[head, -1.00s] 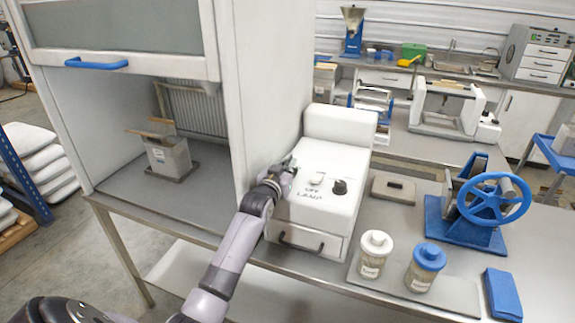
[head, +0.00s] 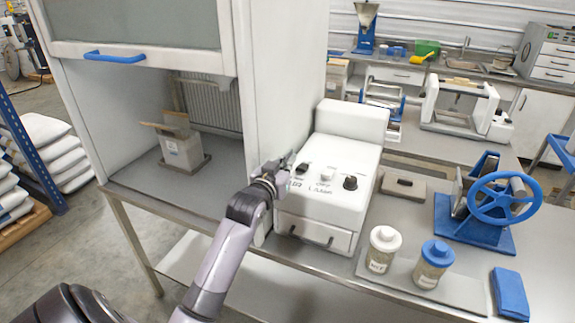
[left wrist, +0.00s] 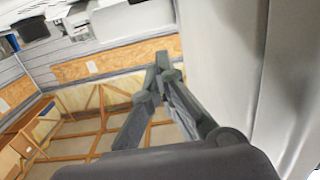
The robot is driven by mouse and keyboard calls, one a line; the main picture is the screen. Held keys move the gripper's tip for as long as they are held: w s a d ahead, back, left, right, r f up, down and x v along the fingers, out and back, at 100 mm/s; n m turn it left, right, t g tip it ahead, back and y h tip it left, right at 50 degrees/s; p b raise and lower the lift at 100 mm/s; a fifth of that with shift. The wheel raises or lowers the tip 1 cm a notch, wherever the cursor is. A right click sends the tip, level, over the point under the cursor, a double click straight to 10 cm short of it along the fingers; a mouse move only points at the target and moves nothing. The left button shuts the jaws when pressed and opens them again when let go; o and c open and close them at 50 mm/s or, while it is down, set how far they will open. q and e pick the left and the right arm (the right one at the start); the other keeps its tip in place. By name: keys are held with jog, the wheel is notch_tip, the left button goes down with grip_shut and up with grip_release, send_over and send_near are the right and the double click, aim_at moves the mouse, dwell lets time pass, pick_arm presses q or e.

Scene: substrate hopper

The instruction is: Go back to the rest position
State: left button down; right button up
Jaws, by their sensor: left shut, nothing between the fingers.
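My left gripper (head: 284,172) is at the left edge of the white lamp box (head: 342,160), beside its switch panel. It is shut and holds nothing. The panel's black rocker switch (head: 303,168) shows just right of the fingers, with a white button (head: 327,174) and a black knob (head: 350,183). In the left wrist view the closed fingers (left wrist: 162,62) meet at their tips in front of a far background, apart from a pale wall at right. My right gripper is not in view.
The white hood cabinet (head: 283,75) stands close behind and left of the gripper. A white-lidded jar (head: 383,250), a blue-lidded jar (head: 432,265) and a blue hand-wheel press (head: 485,205) stand to the right. Open floor lies in front of the bench.

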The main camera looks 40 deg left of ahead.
pick_arm(q)
jog(key=shift+s+d+r, duration=0.1)
jog(key=shift+s+d, duration=0.05)
jog(key=shift+s, duration=0.3)
jog(key=shift+w, duration=0.1)
